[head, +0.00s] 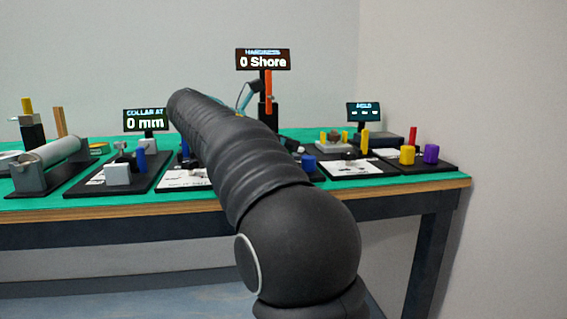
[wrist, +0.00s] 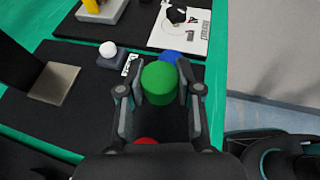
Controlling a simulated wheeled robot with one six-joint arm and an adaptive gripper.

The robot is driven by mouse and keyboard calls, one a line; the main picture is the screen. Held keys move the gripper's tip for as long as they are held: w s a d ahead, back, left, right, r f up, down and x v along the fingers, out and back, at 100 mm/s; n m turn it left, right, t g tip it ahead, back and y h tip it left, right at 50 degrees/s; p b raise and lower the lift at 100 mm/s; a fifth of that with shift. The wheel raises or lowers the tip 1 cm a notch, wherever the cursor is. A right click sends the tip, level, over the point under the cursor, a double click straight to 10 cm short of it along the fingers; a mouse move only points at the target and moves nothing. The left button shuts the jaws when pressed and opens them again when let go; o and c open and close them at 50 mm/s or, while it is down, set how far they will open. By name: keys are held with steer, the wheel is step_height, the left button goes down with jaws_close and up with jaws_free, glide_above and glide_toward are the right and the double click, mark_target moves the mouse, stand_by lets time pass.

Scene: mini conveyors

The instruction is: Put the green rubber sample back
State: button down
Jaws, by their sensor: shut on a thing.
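The green rubber sample (wrist: 160,82) is a short green cylinder, seen from above in the wrist view. My gripper (wrist: 161,98) is shut on it, with one finger on each side. Black board shows below and around the sample; I cannot tell how high it is held. A blue round piece (wrist: 170,55) shows just beyond it, partly hidden by it. A red round piece (wrist: 146,141) shows between my fingers nearer the wrist, mostly hidden. In the head view my arm hides my gripper and the sample.
A display reading "0 Shore" (head: 263,60) stands behind my arm. In the wrist view, a dark column and grey plate (wrist: 54,83) are at left, and a white knob (wrist: 107,49) is close by. Yellow (head: 407,155) and purple (head: 431,154) cylinders stand on the right. The bench edge is at right.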

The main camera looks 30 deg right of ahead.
steer(key=shift+a+f+b, duration=0.1)
steer(key=shift+f+b, duration=0.7)
steer(key=shift+f, duration=1.3)
steer(key=shift+f, duration=0.25)
steer(key=shift+f, duration=0.15)
steer(key=c, duration=0.8)
jaws_free()
steer(key=shift+f, duration=0.1)
steer(key=shift+f, duration=0.1)
steer(key=shift+w, duration=0.1)
steer(key=shift+r, duration=0.45)
steer(key=p+v, duration=0.3)
steer(key=v, duration=0.9)
steer(key=shift+r, duration=0.1)
